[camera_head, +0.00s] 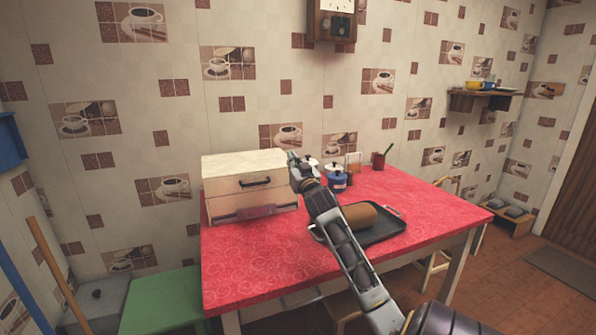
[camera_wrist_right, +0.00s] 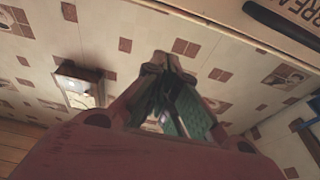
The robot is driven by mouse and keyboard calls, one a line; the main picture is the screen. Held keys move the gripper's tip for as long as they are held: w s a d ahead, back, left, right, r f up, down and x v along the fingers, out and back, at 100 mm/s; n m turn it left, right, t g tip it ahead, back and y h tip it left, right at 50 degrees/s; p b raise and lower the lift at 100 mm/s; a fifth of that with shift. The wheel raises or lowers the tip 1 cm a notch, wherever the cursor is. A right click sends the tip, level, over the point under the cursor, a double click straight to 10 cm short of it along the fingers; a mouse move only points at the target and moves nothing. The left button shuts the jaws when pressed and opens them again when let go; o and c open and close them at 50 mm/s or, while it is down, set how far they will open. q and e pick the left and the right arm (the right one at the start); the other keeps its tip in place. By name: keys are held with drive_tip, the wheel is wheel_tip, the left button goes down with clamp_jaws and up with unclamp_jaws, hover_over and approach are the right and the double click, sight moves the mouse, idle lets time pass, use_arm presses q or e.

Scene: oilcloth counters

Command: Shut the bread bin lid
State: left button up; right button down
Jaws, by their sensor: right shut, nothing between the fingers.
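The bread bin (camera_head: 228,185) is a cream wooden box at the back left of the red table. A dark handle (camera_head: 256,182) is on its upper front panel, and a reddish patch shows on the lower front. I cannot tell how far the lid is open. In the right wrist view, part of the bin's front with dark lettering (camera_wrist_right: 303,12) and its black handle (camera_wrist_right: 283,24) shows at the upper right. My right gripper (camera_head: 292,157) is shut and empty by the bin's right end; its closed fingers also show in the wrist view (camera_wrist_right: 165,62). Contact is unclear. My left gripper is out of view.
A brown loaf (camera_head: 360,217) lies on a black tray (camera_head: 388,229), partly behind my right forearm. A blue pot (camera_head: 337,181) and other small items stand just right of the gripper. The red table (camera_head: 245,265) is clear before the bin. A green stool (camera_head: 160,300) stands left.

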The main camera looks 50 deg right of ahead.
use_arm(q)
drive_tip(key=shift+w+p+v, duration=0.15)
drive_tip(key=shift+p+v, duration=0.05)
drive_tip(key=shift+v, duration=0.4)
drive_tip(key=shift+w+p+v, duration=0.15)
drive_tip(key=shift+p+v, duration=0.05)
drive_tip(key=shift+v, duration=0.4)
use_arm(e)
drive_tip(key=v, duration=0.5)
drive_tip(key=shift+f, duration=0.25)
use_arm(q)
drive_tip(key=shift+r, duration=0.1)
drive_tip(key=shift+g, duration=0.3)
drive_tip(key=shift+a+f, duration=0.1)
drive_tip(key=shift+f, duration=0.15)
use_arm(e)
drive_tip(key=shift+r, duration=0.1)
